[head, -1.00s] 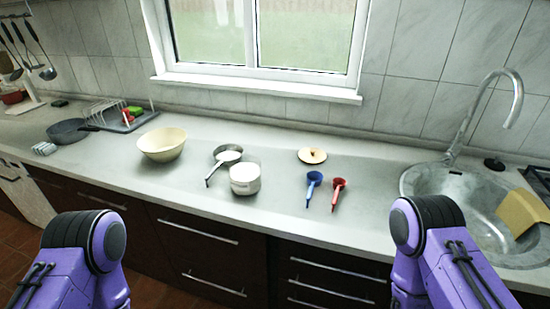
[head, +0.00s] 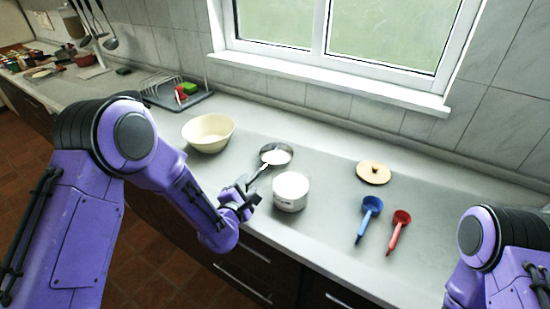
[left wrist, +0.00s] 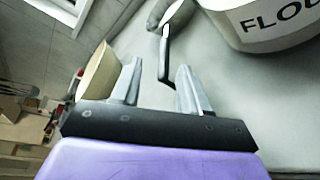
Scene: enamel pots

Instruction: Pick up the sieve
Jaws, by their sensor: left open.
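The sieve (head: 277,155) is a small round pan-like thing with a dark rim, a pale inside and a long handle. It lies on the counter, its handle pointing toward the front left. My left gripper (head: 250,190) is open at the handle end. In the left wrist view the sieve's handle (left wrist: 165,50) reaches down to between the fingertips of the left gripper (left wrist: 159,68), and the sieve's bowl is partly cut off at the top. I cannot tell whether a finger touches the handle. My right gripper is out of view; only part of that arm shows.
A white pot (head: 291,192) stands close right of the sieve; its lettering shows in the left wrist view (left wrist: 275,25). A cream bowl (head: 208,132) is to the left. A round wooden lid (head: 373,172), blue funnel (head: 368,217) and red funnel (head: 398,230) lie right. Counter between is clear.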

